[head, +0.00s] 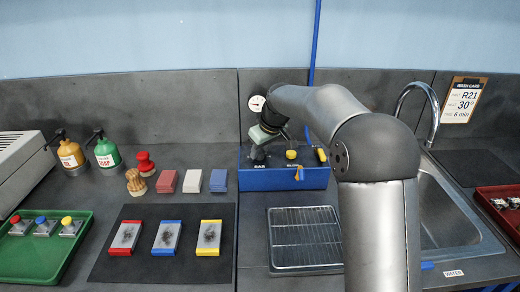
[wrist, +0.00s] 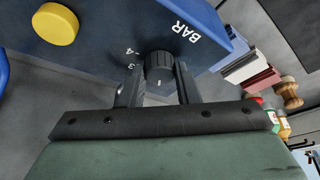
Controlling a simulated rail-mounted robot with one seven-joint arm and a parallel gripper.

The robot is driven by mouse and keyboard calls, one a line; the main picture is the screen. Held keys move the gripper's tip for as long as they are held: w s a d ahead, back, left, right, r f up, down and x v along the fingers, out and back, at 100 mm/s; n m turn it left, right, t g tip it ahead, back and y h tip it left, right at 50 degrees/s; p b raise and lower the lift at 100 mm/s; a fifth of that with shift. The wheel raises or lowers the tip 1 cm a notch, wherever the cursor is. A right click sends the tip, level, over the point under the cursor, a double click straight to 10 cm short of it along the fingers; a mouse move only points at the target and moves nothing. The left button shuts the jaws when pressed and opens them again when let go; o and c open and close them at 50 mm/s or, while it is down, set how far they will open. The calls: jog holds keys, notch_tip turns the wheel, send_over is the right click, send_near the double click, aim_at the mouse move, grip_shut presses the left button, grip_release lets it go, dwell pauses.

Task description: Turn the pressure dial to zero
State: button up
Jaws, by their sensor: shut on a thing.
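The pressure dial is a dark ribbed knob (wrist: 159,68) on the top of the blue unit, beside the printed BAR label and the marks 4 and 3. A pale line shows on the knob. My gripper (wrist: 158,85) has one finger on each side of the knob and is shut on it. In the head view my gripper (head: 262,140) reaches down to the left part of the blue unit (head: 285,180). The knob is mostly hidden under my gripper there.
A yellow button (head: 291,154) sits right of the dial. Red, white and blue blocks (head: 192,181) stand to the left. A wire rack (head: 305,238) lies in front, with the sink (head: 445,215) and tap to the right. My arm covers part of the bench.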

jog(key=n+g+p, duration=0.1)
jog(key=n, duration=0.1)
jog(key=n+g+y+p, duration=0.1)
jog(key=n, duration=0.2)
jog(key=shift+w+d+r+n, duration=0.1)
jog(key=shift+w+r+n, duration=0.1)
jog(key=shift+n, duration=0.1)
jog(key=shift+f+n+g+p, duration=0.1)
jog(key=shift+n+g+p, duration=0.9)
jog(key=shift+n, duration=1.1)
jog(key=o, duration=1)
jog(key=p+v, duration=0.1)
jog(key=v, duration=1.6)
jog(key=shift+s+d, duration=0.15)
jog(key=shift+d, duration=0.1)
